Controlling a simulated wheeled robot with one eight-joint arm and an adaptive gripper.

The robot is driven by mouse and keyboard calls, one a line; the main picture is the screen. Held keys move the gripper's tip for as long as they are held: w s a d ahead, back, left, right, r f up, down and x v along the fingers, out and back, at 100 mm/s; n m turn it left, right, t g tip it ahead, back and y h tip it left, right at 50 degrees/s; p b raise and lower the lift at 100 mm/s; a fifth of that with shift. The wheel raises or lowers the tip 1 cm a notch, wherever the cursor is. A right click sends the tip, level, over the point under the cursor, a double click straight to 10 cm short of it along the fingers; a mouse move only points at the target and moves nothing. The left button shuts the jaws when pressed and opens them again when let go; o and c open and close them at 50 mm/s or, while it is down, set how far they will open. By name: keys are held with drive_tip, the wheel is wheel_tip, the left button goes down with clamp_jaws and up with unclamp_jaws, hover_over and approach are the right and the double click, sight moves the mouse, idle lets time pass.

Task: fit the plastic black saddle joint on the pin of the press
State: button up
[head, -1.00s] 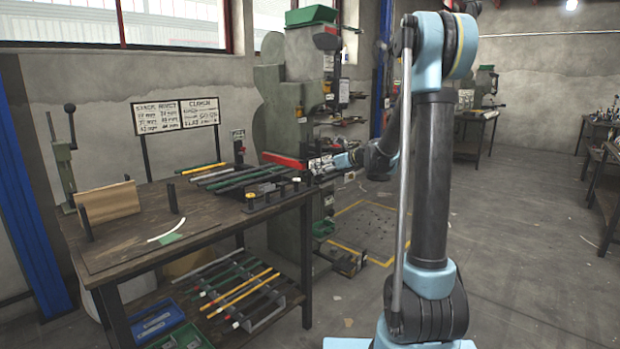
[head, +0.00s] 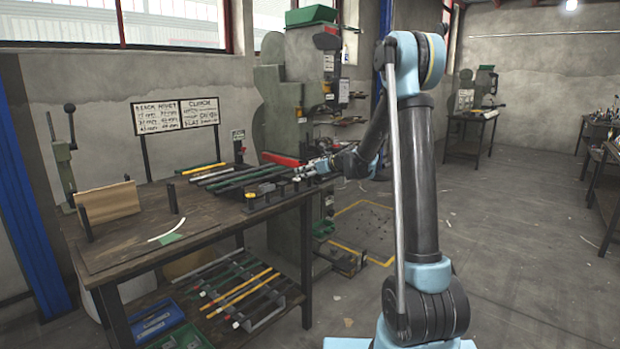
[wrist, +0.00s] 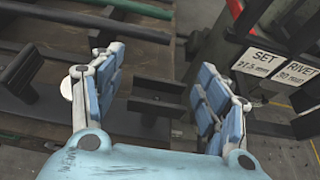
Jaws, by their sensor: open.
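A black plastic saddle joint (wrist: 157,107), with a wide top and a narrower middle, stands between the open fingers of my gripper (wrist: 158,92) in the wrist view. There is a gap on both sides of it, and neither finger visibly touches it. In the head view my gripper (head: 312,168) is over the right end of the bench, beside the grey-green press (head: 275,120). Another black saddle-like part (wrist: 20,75) stands to the left in the wrist view. I cannot make out the pin of the press.
Dark and green tubes (wrist: 85,22) lie in a rack close to the gripper. At right in the wrist view are the press's labels (wrist: 262,62) and a red part. The wooden bench (head: 130,245) has clear room at its front left.

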drive_tip(key=c, duration=1)
drive_tip(key=shift+r, duration=0.1)
drive_tip(key=shift+c, duration=0.2)
